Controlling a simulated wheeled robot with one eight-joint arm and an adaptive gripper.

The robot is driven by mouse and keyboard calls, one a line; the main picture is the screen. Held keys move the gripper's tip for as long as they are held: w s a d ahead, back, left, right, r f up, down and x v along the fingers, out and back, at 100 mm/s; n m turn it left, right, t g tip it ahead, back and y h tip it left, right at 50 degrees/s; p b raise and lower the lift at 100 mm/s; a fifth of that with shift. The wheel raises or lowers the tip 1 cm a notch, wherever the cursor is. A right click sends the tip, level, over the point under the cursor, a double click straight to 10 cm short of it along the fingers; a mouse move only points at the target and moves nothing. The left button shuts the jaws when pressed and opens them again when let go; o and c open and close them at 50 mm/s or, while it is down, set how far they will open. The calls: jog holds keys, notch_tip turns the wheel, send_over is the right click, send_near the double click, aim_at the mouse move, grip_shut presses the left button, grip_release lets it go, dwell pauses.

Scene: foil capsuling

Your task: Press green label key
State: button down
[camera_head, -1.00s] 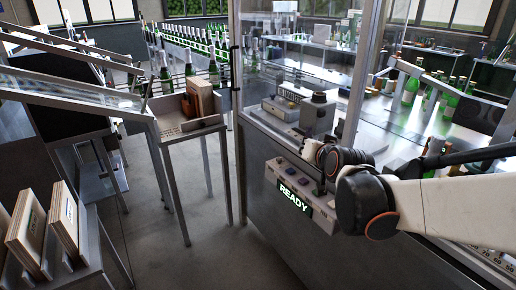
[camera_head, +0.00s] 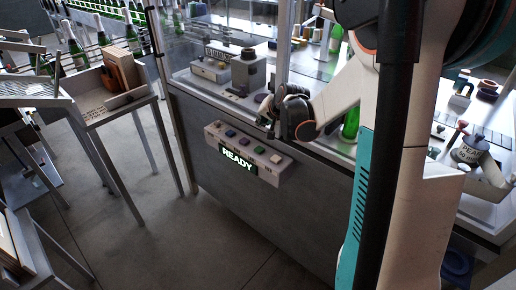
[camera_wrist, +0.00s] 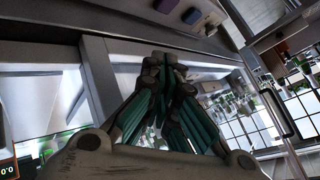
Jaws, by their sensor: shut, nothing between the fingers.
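A grey control box (camera_head: 212,141) with a row of small coloured keys and a lit green READY display (camera_head: 238,158) is mounted on the front of the machine cabinet.
A glass-walled machine with a metal worktop (camera_head: 200,85) stands behind the box. A green bottle (camera_head: 351,122) stands near my arm at right. The floor (camera_head: 150,225) in front is clear.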

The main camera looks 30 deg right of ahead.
aim_at(262, 148)
jog(key=shift+f, duration=0.1)
notch_tip(262, 148, down, 9)
jog(key=b, duration=0.6)
jog(key=shift+b, duration=0.3)
dwell(1.2)
jog(key=shift+f+b, duration=0.25)
jog(key=shift+b, duration=0.05)
jog(key=shift+f+b, duration=0.4)
jog(key=shift+f, duration=0.1)
dwell(0.8)
jog(key=shift+r, duration=0.1)
jog(key=shift+r+p, duration=0.7)
jog(key=shift+r, duration=0.2)
jog(key=shift+r+p, duration=1.75)
jog(key=shift+r, duration=0.7)
